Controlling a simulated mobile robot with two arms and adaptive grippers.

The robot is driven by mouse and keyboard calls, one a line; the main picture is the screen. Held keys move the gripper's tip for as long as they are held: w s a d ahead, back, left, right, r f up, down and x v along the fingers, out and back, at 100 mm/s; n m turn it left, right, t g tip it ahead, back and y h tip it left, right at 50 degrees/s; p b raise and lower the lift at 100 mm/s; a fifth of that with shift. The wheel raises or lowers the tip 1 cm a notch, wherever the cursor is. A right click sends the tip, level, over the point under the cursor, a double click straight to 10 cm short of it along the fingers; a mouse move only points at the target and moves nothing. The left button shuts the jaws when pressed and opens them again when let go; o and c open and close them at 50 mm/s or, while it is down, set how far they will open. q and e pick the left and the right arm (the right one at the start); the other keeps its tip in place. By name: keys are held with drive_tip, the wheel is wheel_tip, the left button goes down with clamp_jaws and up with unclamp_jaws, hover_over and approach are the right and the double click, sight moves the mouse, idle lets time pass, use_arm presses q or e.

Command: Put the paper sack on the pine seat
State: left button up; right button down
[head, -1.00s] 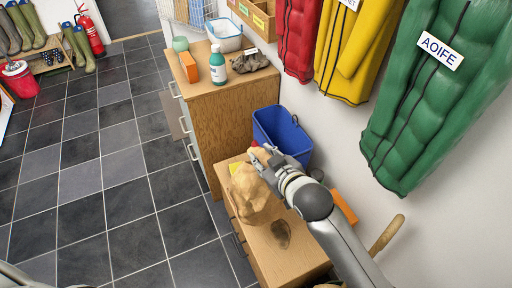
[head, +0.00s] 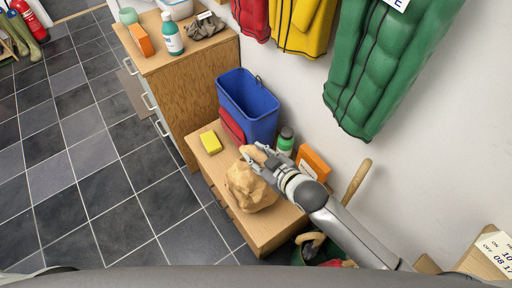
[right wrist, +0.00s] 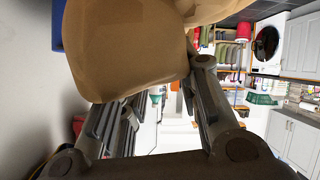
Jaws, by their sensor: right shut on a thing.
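The paper sack (head: 250,188) is a crumpled tan bag. My right gripper (head: 258,153) is shut on its upper part. The sack is over the pine seat (head: 214,168), a low light-wood unit against the wall, and covers the front middle of its top. I cannot tell whether its underside touches the seat. In the right wrist view the sack (right wrist: 130,50) fills the upper middle, between and beyond the fingers, and hides their grip. My left gripper is not in view.
On the seat are a yellow sponge (head: 210,142), a red item (head: 232,127), a blue bin (head: 248,105), a green-capped bottle (head: 285,140) and an orange box (head: 313,163). A taller cabinet (head: 195,90) stands behind. A green container (head: 308,252) is at the near end.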

drive_tip(key=shift+w+a+r, duration=0.1)
drive_tip(key=shift+w+a, duration=0.1)
drive_tip(key=c, duration=1.5)
unclamp_jaws()
drive_tip(key=shift+s+d+f, duration=0.15)
drive_tip(key=shift+f, duration=0.35)
drive_tip(key=o, duration=0.4)
drive_tip(key=shift+s+r, duration=0.1)
drive_tip(key=shift+r, duration=0.1)
drive_tip(key=v, duration=1.2)
